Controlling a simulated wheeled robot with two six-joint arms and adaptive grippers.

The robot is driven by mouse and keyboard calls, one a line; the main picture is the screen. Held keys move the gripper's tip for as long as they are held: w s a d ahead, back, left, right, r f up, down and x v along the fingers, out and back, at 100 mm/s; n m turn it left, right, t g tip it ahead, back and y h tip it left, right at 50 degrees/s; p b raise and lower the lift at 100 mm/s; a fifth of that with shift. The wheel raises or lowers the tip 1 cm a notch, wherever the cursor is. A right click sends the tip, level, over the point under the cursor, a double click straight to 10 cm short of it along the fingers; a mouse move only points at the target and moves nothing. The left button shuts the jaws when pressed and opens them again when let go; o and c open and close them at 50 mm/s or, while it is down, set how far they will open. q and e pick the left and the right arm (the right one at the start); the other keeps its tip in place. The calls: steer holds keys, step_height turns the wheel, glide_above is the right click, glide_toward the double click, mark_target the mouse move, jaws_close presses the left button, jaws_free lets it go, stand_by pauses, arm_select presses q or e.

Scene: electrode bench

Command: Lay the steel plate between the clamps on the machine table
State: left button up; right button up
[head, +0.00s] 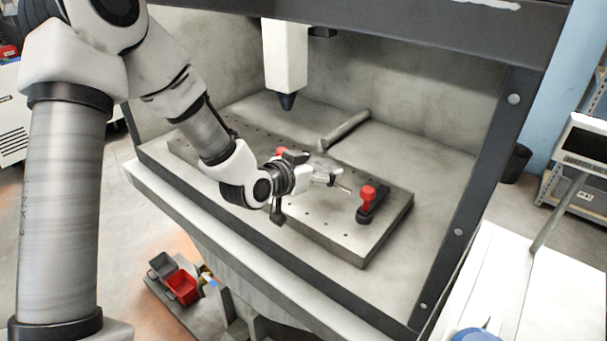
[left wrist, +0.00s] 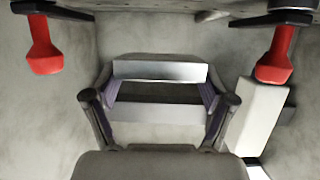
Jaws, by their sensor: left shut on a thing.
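The steel plate (left wrist: 160,71) shows in the left wrist view as a bright grey bar. It spans the space between the two fingers of my left gripper (left wrist: 160,92), which is shut on it. In the head view my left gripper (head: 328,176) is over the machine table (head: 362,246), between two red-handled clamps. One clamp (head: 368,194) is to its right, the other (head: 281,152) is behind it and partly hidden. Both red handles also show in the left wrist view, left (left wrist: 44,48) and right (left wrist: 275,58). The plate is mostly hidden in the head view, and I cannot tell whether it touches the table. My right gripper is out of view.
The white spindle head (head: 285,58) hangs above the back of the table. A grey cylinder (head: 345,129) lies behind the table. The machine's dark frame post (head: 487,170) stands at the right. Red and dark bins (head: 181,287) are on the floor below.

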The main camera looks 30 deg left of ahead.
mark_target(317, 200)
arm_select(q)
steer(key=shift+s+a+f, duration=0.1)
steer(key=shift+s+f, duration=0.15)
steer(key=shift+f, duration=0.35)
steer(key=shift+s+a+f, duration=0.1)
steer(key=shift+s+f, duration=0.15)
steer(key=shift+f, duration=0.3)
steer(key=f, duration=0.2)
steer(key=w+f, duration=0.1)
steer(key=f, duration=0.1)
steer(key=shift+d+f, duration=0.1)
steer(key=shift+d, duration=0.2)
steer(key=shift+s+a, duration=0.1)
steer(key=shift+s, duration=0.15)
steer(key=shift+f, duration=0.1)
steer(key=o, duration=1.6)
steer(key=shift+c, duration=0.2)
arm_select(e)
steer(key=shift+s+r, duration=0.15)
arm_select(q)
steer(key=shift+w, duration=0.1)
